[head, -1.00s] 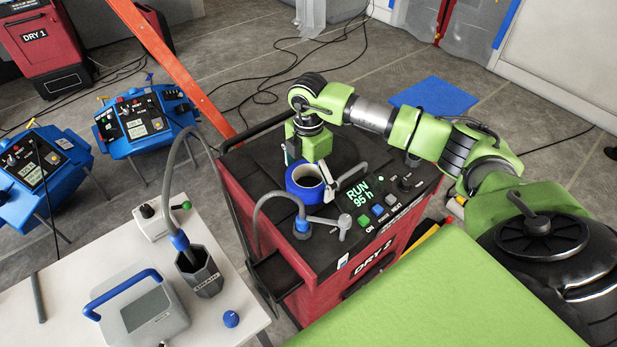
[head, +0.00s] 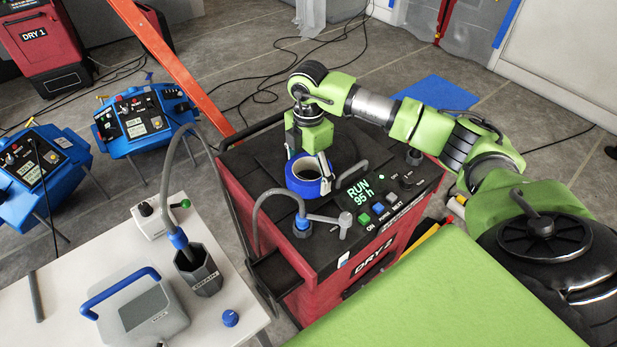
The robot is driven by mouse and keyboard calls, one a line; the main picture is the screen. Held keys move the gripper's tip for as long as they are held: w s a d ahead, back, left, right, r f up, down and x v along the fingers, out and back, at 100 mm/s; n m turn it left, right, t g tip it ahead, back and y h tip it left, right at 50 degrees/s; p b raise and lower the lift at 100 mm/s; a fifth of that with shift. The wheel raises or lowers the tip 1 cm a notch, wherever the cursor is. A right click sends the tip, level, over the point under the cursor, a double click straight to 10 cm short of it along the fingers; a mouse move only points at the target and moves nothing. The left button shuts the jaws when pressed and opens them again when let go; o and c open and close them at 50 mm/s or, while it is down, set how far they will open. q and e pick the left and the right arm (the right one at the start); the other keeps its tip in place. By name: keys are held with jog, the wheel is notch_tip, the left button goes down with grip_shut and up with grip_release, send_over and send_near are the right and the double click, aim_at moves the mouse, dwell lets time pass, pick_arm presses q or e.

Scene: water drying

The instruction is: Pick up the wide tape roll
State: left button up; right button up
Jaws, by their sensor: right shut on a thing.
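I cannot tell whether the roll touches the machine top. My left gripper is out of view.
A curved grey hose (head: 262,208) and a grey valve handle (head: 330,218) stand close in front of the roll. A white table (head: 75,262) with a drain cup (head: 200,275) is at the left. An orange post (head: 180,75) rises behind.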

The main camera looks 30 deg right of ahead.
jog(key=s+r, duration=0.1)
jog(key=r, duration=0.1)
jog(key=s+a+r+b, duration=0.1)
jog(key=r, duration=0.1)
jog(key=s+r+b, duration=0.1)
jog(key=s+r, duration=0.1)
jog(key=shift+a+r, duration=0.25)
jog(key=shift+a, duration=0.05)
jog(key=shift+s+a+r+b, duration=0.9)
jog(key=shift+s+a+r, duration=1.2)
jog(key=shift+s, duration=2.45)
jog(key=w+a+m, duration=0.2)
jog(key=a+m, duration=0.6)
jog(key=m, duration=1.1)
jog(key=shift+w+r, duration=0.2)
jog(key=shift+r, duration=0.05)
